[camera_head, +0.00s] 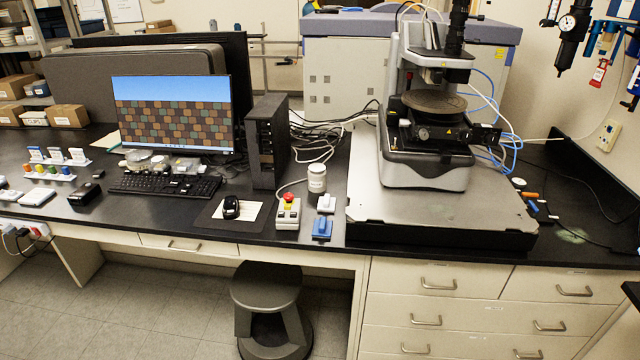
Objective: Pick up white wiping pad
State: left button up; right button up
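A small white pad (326,204) with a raised top lies on the black bench, near the front edge, left of the profiler's base plate. It looks like the white wiping pad. A similar blue pad (322,229) lies just in front of it, closer to the bench edge. Neither of my grippers is in view, and nothing is touching the pads.
A white jar (317,178) stands behind the pad. A control box (288,213) with a red button is to its left. The stylus profiler (425,150) sits on a thick grey base plate (440,217) to the right. A stool (268,290) stands below the bench.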

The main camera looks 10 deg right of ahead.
aim_at(327, 204)
jog(key=z, duration=0.3)
jog(key=i+j+z, duration=0.15)
jog(key=j+z, duration=0.15)
jog(key=i+j+z, duration=0.15)
jog(key=j+z, duration=0.15)
jog(key=j, duration=0.25)
jog(key=i+j+z, duration=0.1)
jog(key=j+z, duration=0.2)
jog(key=j, duration=0.15)
jog(key=j+z, duration=0.3)
jog(key=j, duration=0.15)
